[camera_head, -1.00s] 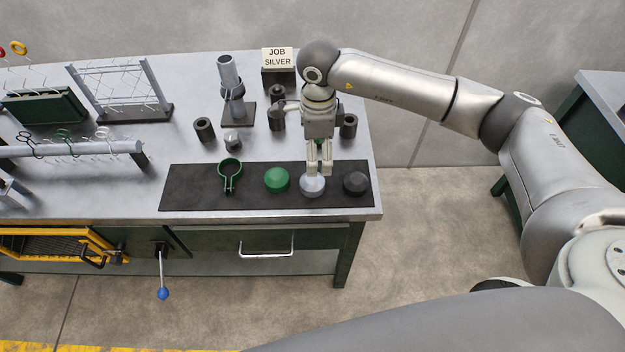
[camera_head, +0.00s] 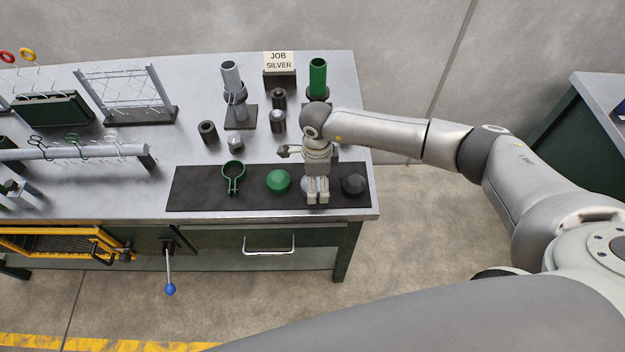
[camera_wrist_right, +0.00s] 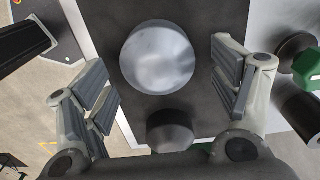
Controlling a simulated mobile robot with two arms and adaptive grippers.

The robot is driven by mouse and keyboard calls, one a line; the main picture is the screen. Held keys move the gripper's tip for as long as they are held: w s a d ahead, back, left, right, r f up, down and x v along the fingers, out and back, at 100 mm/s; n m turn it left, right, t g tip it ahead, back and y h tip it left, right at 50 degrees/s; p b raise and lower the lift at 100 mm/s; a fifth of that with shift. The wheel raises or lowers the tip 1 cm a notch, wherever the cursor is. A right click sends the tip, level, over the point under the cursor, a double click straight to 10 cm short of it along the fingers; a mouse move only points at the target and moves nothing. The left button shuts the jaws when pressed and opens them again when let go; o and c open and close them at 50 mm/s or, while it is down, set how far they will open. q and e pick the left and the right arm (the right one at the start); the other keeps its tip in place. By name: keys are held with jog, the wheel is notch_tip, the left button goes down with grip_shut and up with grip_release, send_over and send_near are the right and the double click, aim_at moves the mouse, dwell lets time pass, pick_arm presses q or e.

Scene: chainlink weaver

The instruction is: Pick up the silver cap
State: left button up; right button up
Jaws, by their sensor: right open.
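The silver cap (camera_head: 305,184) sits on the dark mat (camera_head: 205,202), between the green cap (camera_head: 278,181) and the black cap (camera_head: 354,185). In the head view my right gripper (camera_head: 318,197) covers most of it. In the right wrist view the silver cap (camera_wrist_right: 157,57) shows whole as a round grey disc, and the black cap (camera_wrist_right: 170,132) shows below it. My right gripper (camera_wrist_right: 168,92) is open and empty, its fingers on either side of the silver cap and apart from it. My left gripper is not in view.
A green ring clamp (camera_head: 233,177) lies on the mat's left part. Behind stand a green tube (camera_head: 318,78), a grey tube on a stand (camera_head: 231,75), several small cylinders and a sign reading JOB SILVER (camera_head: 279,63). The mat ends close to the bench's front edge.

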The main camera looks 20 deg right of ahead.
jog(key=c, duration=1.1)
jog(key=shift+r, duration=0.1)
jog(key=shift+w+r+b, duration=0.1)
jog(key=shift+r+b, duration=0.35)
jog(key=shift+b, duration=0.15)
jog(key=s+a+r+b, duration=0.1)
jog(key=s+r+b, duration=0.1)
jog(key=s+r, duration=0.2)
jog(key=s+a+r+b, duration=0.1)
jog(key=s+r+b, duration=0.1)
jog(key=s+r, duration=0.2)
jog(key=s+a+r+b, duration=0.1)
jog(key=s+r+b, duration=0.1)
jog(key=s+r, duration=0.2)
jog(key=shift+s+a+b, duration=0.25)
jog(key=shift+s+b, duration=0.1)
jog(key=shift+s, duration=0.55)
